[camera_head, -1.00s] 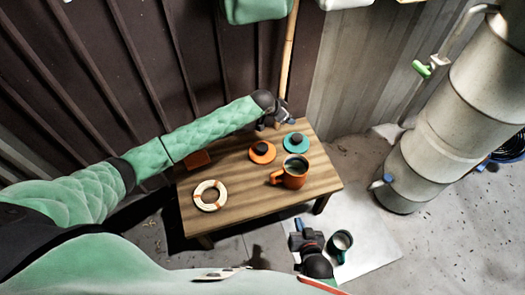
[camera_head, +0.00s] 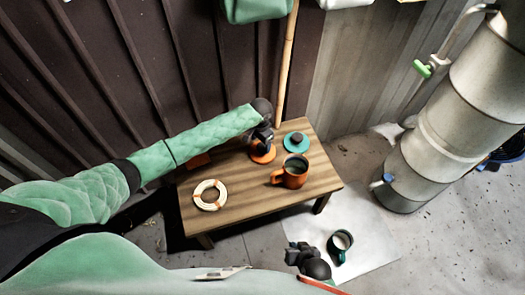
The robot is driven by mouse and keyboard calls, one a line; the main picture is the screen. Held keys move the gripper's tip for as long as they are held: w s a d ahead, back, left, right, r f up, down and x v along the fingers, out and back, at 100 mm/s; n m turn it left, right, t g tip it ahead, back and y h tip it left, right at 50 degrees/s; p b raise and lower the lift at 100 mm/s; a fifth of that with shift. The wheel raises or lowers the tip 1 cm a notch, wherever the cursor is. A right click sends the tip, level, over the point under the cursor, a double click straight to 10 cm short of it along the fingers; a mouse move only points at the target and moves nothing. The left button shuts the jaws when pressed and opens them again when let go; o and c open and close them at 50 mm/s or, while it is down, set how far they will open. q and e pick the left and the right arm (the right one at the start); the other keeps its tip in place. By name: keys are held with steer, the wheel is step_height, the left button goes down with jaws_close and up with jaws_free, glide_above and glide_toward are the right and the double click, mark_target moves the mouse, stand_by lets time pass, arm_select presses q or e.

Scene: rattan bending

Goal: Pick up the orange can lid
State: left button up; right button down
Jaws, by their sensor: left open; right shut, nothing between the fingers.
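The orange can lid (camera_head: 263,156) lies on the wooden table, left of and behind the orange mug. Its dark knob is mostly hidden by my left gripper (camera_head: 262,144), which is right over the lid with its fingers pointing down. That gripper is open; whether its fingers touch the knob cannot be told. A teal lid (camera_head: 296,143) with a dark knob lies to the right. The orange mug (camera_head: 294,173) stands in front of the lids. My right gripper (camera_head: 293,256) is low at the bottom of the view, shut and empty, left of a dark teal mug (camera_head: 340,242).
A cream ring (camera_head: 209,195) with orange bands lies at the left of the wooden table (camera_head: 250,208). A bamboo pole (camera_head: 287,65) stands behind the table. A white sheet (camera_head: 375,244) lies on the floor. A large metal cylinder (camera_head: 445,125) stands at right.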

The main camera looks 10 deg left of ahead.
mark_target(262, 146)
arm_select(q)
steer(key=shift+w+d+f, duration=0.1)
steer(key=shift+d+f, duration=0.1)
steer(key=shift+f, duration=0.85)
steer(key=shift+d+f, duration=0.2)
steer(key=shift+f, duration=0.85)
steer(key=c, duration=1.1)
